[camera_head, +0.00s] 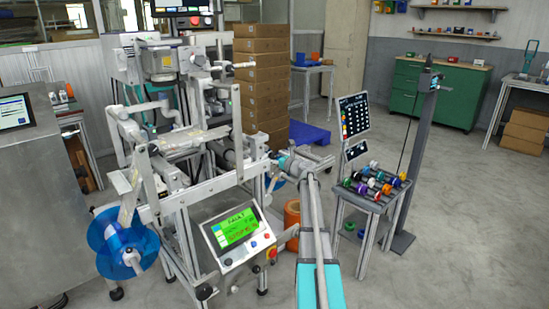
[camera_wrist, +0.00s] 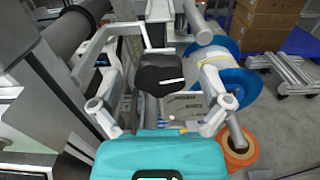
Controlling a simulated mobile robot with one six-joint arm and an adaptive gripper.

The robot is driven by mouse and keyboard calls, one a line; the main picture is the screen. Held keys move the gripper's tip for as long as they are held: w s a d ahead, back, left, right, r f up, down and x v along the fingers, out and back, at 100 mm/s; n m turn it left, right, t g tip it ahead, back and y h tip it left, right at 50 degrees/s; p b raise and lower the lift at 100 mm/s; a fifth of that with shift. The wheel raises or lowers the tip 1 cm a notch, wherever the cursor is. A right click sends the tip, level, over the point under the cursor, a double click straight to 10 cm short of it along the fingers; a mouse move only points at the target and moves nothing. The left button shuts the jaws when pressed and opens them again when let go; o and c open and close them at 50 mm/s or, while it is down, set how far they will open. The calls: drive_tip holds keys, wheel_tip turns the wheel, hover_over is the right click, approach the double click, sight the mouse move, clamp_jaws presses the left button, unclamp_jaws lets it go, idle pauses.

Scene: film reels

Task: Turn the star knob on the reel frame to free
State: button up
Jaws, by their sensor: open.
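A black rounded knob with a pale line on it, which looks like the star knob (camera_wrist: 160,72), sits in the upper middle of the wrist view. It lies between and beyond the spread fingers of my gripper (camera_wrist: 158,98). The fingers stand to its left and right, with nothing seen held; I cannot tell whether they touch it. The reel frame (camera_head: 185,203) stands left of centre in the head view. My gripper (camera_head: 280,163) is at the frame's right end there, and the knob cannot be made out.
A blue reel (camera_wrist: 232,82) and an orange roll (camera_wrist: 240,150) lie close to the right finger in the wrist view. A control panel (camera_head: 238,232) showing a fault message juts from the frame's front. A small table (camera_head: 372,204) with coloured reels stands right; open floor lies beyond.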

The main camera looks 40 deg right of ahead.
drive_tip(key=c, duration=1.2)
drive_tip(key=shift+o, duration=0.2)
drive_tip(key=shift+d, duration=0.1)
drive_tip(key=shift+n, duration=0.3)
drive_tip(key=n, duration=0.5)
drive_tip(key=shift+n, duration=0.4)
drive_tip(key=n, duration=0.3)
drive_tip(key=shift+n, duration=0.3)
drive_tip(key=shift+a+n, duration=0.2)
drive_tip(key=shift+n, duration=1.7)
